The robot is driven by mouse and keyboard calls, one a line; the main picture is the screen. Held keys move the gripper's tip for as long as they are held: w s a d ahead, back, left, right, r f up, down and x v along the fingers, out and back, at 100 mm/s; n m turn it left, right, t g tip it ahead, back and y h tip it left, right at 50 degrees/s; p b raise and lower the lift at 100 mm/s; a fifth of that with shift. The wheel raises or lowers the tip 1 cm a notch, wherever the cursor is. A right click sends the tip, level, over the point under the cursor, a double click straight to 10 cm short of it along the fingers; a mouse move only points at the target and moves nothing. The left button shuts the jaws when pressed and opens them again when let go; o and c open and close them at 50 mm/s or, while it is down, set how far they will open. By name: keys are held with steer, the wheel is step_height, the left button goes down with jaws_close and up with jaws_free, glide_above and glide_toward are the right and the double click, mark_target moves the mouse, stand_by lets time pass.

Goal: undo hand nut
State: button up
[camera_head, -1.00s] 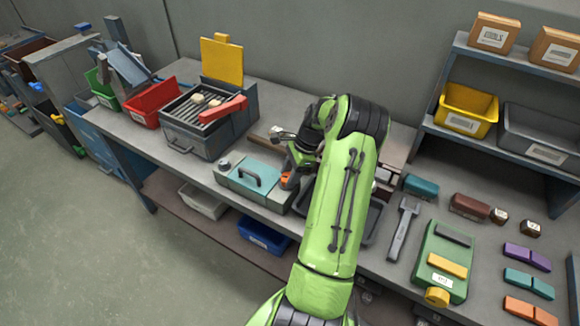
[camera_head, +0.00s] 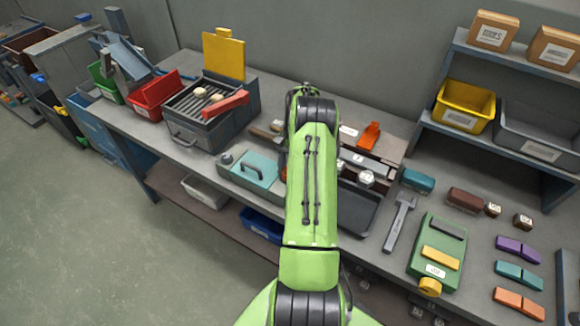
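The teal-lidded box (camera_head: 252,171) with a handle sits near the bench's front edge, and a round grey knob (camera_head: 226,159) stands at its left end. A silver round piece (camera_head: 366,178) sits beside a pale block, right of my arm. A green device (camera_head: 437,252) with a round yellow knob (camera_head: 430,286) lies at the right. I cannot tell which of these round parts is the hand nut. My green arm reaches over the bench, covering the space right of the teal box. My gripper is hidden behind it, so its fingers and anything in them are not visible.
A grill-like box (camera_head: 207,113) with a red handle and a red bin (camera_head: 154,93) stand at the left. A dark tray (camera_head: 358,207), a grey wrench-like tool (camera_head: 399,222) and an orange piece (camera_head: 369,135) lie right of my arm. Shelves with a yellow bin (camera_head: 466,110) rise at the right.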

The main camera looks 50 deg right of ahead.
steer(key=shift+w+n+g, duration=0.1)
steer(key=shift+n+g, duration=0.3)
steer(key=shift+n, duration=0.7)
steer(key=shift+r+h, duration=0.1)
steer(key=shift+h, duration=0.2)
steer(key=o, duration=1.1)
steer(key=shift+c, duration=0.2)
steer(key=p+v, duration=0.4)
steer(key=v, duration=0.8)
steer(key=shift+p, duration=0.3)
steer(key=shift+w+d, duration=0.1)
